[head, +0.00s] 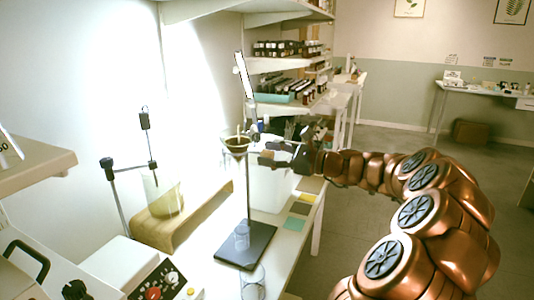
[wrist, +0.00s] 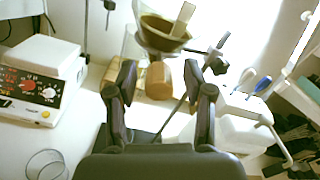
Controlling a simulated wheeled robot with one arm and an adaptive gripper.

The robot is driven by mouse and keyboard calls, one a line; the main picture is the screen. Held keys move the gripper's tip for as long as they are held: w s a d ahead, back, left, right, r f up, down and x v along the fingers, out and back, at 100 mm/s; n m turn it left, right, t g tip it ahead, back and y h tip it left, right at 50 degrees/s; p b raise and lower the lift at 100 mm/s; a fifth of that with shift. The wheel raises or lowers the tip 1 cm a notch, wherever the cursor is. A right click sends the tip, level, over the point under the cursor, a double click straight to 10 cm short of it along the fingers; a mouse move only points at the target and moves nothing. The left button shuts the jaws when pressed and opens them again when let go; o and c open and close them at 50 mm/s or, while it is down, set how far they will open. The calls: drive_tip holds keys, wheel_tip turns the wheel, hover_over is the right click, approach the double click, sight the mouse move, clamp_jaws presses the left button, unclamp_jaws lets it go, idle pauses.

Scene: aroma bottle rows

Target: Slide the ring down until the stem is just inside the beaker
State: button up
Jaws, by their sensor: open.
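A glass funnel (head: 236,143) with brown contents and a pale stick sits in the ring at the upper part of a thin upright rod (head: 248,195). The rod rises from a dark stand base (head: 258,243). A clear beaker (head: 242,236) stands on that base, below the funnel; the stem's end is too faint to place. My gripper (head: 268,154) is open, just right of the funnel and rod at about ring height. In the wrist view, the funnel (wrist: 162,33) lies beyond my spread fingers (wrist: 160,78), with a dark clamp (wrist: 215,60) to its right. Nothing is between the fingertips.
A white hotplate (head: 128,268) with knobs stands at the front left. A wooden bench (head: 170,232) bears another glass vessel near a clamp stand. An empty glass (head: 253,284) is at the table's front. A white bin (head: 272,185) stands behind the rod. Bottle shelves are behind.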

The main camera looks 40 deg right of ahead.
drive_tip(key=shift+w+a, duration=0.25)
drive_tip(key=shift+w, duration=0.15)
drive_tip(key=shift+c, duration=0.2)
clamp_jaws()
